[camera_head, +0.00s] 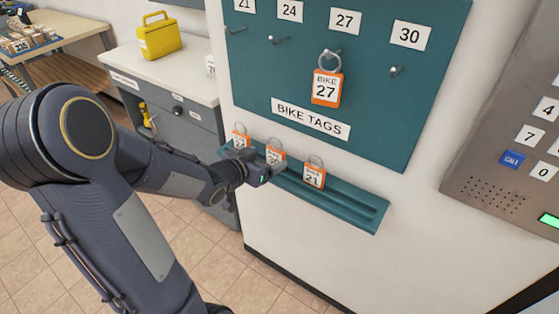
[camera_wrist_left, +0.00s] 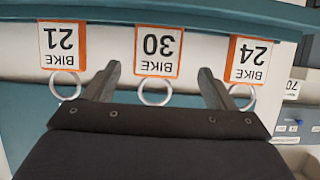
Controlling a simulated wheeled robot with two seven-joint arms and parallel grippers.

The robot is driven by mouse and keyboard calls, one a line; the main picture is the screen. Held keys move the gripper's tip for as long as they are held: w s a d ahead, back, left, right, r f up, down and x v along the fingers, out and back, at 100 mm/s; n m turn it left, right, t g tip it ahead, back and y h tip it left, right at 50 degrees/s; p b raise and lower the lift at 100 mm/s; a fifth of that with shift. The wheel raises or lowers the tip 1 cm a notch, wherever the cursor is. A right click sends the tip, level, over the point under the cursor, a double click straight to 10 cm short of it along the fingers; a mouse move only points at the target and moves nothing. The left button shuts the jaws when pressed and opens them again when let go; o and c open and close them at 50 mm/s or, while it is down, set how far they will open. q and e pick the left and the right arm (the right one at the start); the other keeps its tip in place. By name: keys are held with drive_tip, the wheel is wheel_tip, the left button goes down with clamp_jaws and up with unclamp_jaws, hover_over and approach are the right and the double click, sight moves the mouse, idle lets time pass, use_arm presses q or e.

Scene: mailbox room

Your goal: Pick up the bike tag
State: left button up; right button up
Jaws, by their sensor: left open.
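Three orange-edged bike tags with metal rings stand on the teal ledge (camera_head: 345,212): tag 24 (camera_head: 240,141), tag 30 (camera_head: 275,155) and tag 21 (camera_head: 314,177). Tag 27 (camera_head: 326,88) hangs from a hook on the teal board (camera_head: 375,105). My left gripper (camera_head: 266,172) is at the ledge in front of tag 30, partly hiding it. In the left wrist view, upside down, my left gripper (camera_wrist_left: 159,72) is open with its fingers on either side of tag 30 (camera_wrist_left: 159,51). Tag 21 (camera_wrist_left: 63,45) and tag 24 (camera_wrist_left: 248,60) flank it. My right gripper is out of view.
The board has empty hooks under labels 24 (camera_head: 290,11) and 30 (camera_head: 410,35). A grey keypad panel (camera_head: 500,150) is on the right wall. A grey cabinet (camera_head: 170,85) with a yellow box (camera_head: 160,38) stands at left. Neighbouring tags sit close beside my fingers.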

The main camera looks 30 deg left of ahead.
sight(274, 150)
use_arm(q)
drive_tip(key=x, duration=0.7)
drive_tip(key=shift+d+r, duration=0.15)
drive_tip(key=shift+r, duration=0.1)
drive_tip(key=c, duration=1.1)
drive_tip(key=shift+o, duration=0.2)
drive_tip(key=shift+r, duration=0.1)
drive_tip(key=shift+r+p, duration=0.35)
drive_tip(key=shift+r, duration=0.25)
drive_tip(key=s+d+r, duration=0.2)
drive_tip(key=s+r, duration=0.3)
drive_tip(key=s, duration=0.1)
drive_tip(key=s+d+r, duration=0.3)
drive_tip(key=s+r, duration=0.3)
drive_tip(key=s, duration=0.1)
drive_tip(key=shift+d+r, duration=0.25)
drive_tip(key=shift+r, duration=0.05)
